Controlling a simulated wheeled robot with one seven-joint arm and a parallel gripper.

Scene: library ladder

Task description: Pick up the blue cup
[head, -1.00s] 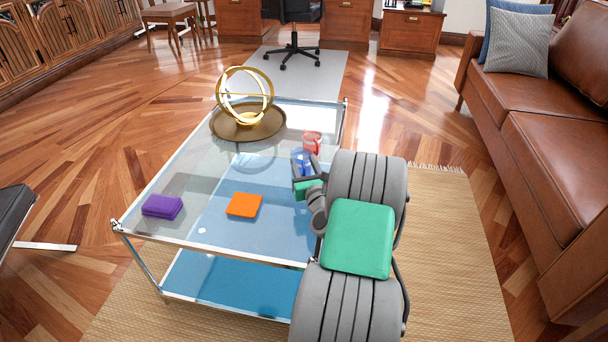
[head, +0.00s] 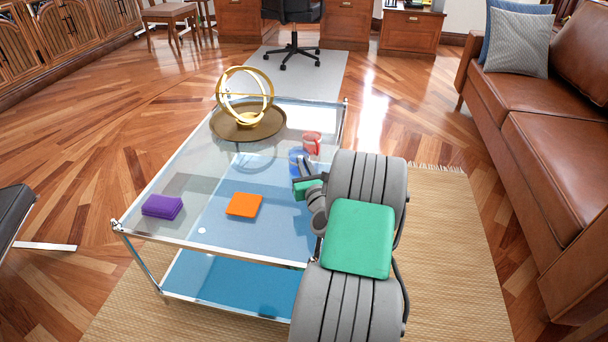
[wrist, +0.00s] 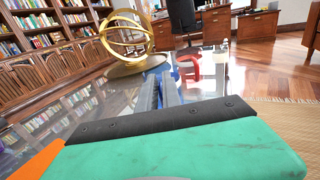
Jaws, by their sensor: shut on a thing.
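The blue cup (head: 296,155) stands on the glass table near its right edge, just in front of the red mug (head: 312,142). My gripper (head: 303,168) is at the near side of the blue cup, with its fingers close together and shut on it. In the wrist view the fingers (wrist: 161,92) point forward, and only small parts of the blue cup (wrist: 176,73) show beyond them. The fingers and arm hide much of the cup. The red mug also shows in the wrist view (wrist: 189,68), just past the cup.
The glass table (head: 215,175) has chrome edges. A brass armillary sphere (head: 245,100) stands on a round tray (head: 220,127) at the back. An orange square (head: 244,205) and a purple block (head: 162,206) lie nearer. A brown leather sofa (head: 540,130) is at right.

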